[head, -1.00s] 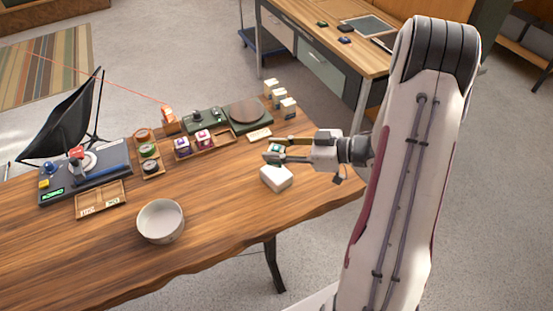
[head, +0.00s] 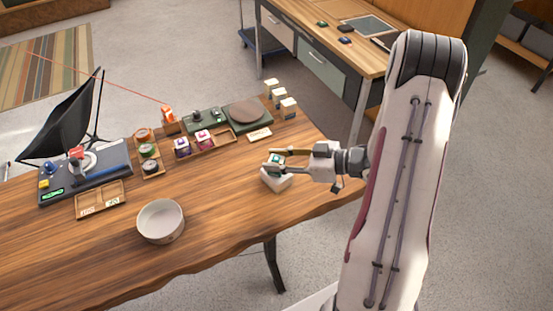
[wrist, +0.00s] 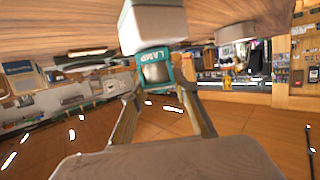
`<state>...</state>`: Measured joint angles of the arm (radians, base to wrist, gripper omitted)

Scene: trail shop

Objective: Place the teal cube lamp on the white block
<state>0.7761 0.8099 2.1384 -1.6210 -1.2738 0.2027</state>
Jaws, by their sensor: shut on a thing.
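The teal cube lamp (head: 277,159) is small, with a pale front and a "LAMP" label that shows in the wrist view (wrist: 154,56). My gripper (head: 274,161) is shut on it, one finger on each side. The white block (head: 277,183) stands on the wooden table right below the lamp. The block also fills the top middle of the wrist view (wrist: 152,30), close against the lamp. I cannot tell whether the lamp touches the block's top. The fingers hide part of the lamp and of the block's top.
A white bowl (head: 160,222) stands to the left on the table (head: 220,220). Behind are a wooden tray with cube lamps (head: 203,138), a dark board with a brown disc (head: 247,112) and several pale blocks (head: 288,107). The table's front middle is clear.

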